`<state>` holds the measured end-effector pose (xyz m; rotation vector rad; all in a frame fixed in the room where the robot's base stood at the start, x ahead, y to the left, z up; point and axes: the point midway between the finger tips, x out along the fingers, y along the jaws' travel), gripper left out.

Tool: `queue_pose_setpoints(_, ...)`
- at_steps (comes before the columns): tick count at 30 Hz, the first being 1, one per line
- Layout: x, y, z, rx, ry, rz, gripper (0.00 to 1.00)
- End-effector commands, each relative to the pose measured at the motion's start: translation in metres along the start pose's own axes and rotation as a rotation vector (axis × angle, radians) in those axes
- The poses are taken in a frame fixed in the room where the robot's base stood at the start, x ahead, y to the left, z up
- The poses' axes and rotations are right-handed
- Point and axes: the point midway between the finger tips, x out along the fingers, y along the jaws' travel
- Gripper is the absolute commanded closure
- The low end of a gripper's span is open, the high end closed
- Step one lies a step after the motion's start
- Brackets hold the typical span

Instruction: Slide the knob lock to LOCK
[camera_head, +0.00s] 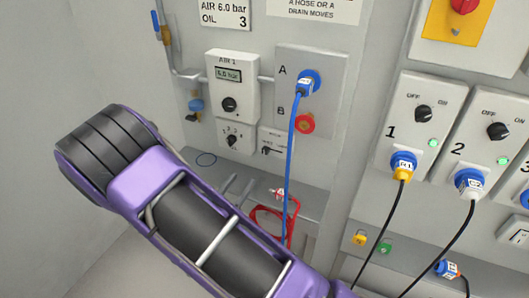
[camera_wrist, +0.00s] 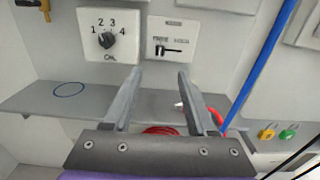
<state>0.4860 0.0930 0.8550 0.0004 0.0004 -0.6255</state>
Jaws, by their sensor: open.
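The knob lock is a small white plate (camera_wrist: 172,40) with a black sliding knob (camera_wrist: 160,50) on a short horizontal slot. The knob sits at the left end, under a small word that looks like FREE; the blurred word at the right looks like LOCK. The plate also shows in the head view (camera_head: 274,141), right of the numbered dial. My gripper (camera_wrist: 159,73) is open and empty in the wrist view. Its fingertips show just below the plate, apart from the knob as far as I can tell.
The OIL dial (camera_wrist: 108,38) is left of the plate. A grey shelf (camera_wrist: 50,101) runs below, with a blue ring (camera_wrist: 69,89) and a red object (camera_wrist: 162,131). A blue hose (camera_wrist: 262,63) hangs at the right. Yellow and green padlocks (camera_wrist: 267,134) are lower right.

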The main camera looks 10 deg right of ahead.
Motion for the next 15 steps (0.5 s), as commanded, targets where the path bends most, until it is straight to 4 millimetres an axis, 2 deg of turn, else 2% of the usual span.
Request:
queue_pose_setpoints(3,0.027,-0.001,0.0,0.001,-0.002,-0.006,0.43)
queue_pose_setpoints(15,0.113,-0.002,0.0,0.0,-0.001,-0.006,0.43)
